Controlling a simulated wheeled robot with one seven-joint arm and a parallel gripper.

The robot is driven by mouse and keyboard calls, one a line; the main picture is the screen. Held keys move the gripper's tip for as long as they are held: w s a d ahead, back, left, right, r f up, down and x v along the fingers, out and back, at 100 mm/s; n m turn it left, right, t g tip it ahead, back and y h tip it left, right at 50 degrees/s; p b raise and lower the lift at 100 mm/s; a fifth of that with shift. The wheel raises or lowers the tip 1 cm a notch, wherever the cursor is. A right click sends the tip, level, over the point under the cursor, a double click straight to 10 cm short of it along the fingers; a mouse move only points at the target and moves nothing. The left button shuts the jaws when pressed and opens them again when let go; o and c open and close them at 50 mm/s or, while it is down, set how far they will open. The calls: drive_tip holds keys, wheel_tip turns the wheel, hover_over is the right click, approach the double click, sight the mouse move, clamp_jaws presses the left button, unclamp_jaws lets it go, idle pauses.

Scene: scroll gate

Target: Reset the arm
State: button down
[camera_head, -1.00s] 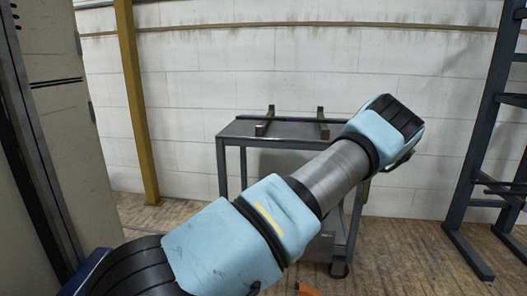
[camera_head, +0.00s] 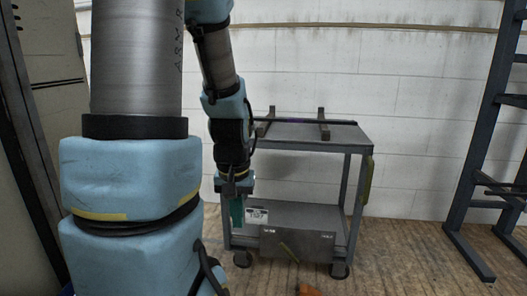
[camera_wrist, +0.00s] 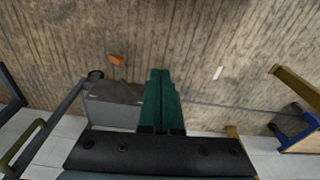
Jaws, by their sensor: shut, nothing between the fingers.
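My gripper (camera_head: 237,212) hangs pointing down in the head view, in front of the left end of a grey cart. In the wrist view its two green fingers (camera_wrist: 161,100) lie side by side, shut, with nothing between them. My arm rises at the left of the head view, bends over at the top and comes down to the gripper. The top of the bend is out of the frame.
The grey cart (camera_head: 345,140) has two dark bars and a thin rod on top. A grey box (camera_head: 297,243) is on its lower shelf. An orange object (camera_head: 307,290) lies on the floor. A dark rack (camera_head: 480,150) stands right. Floor between cart and rack is clear.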

wheel_tip(320, 180, up, 31)
drive_tip(key=s+p, duration=0.1)
drive_tip(key=p, duration=2.9)
drive_tip(key=shift+s+a+r, duration=0.2)
drive_tip(key=shift+s+a, duration=0.1)
drive_tip(key=shift+s, duration=0.1)
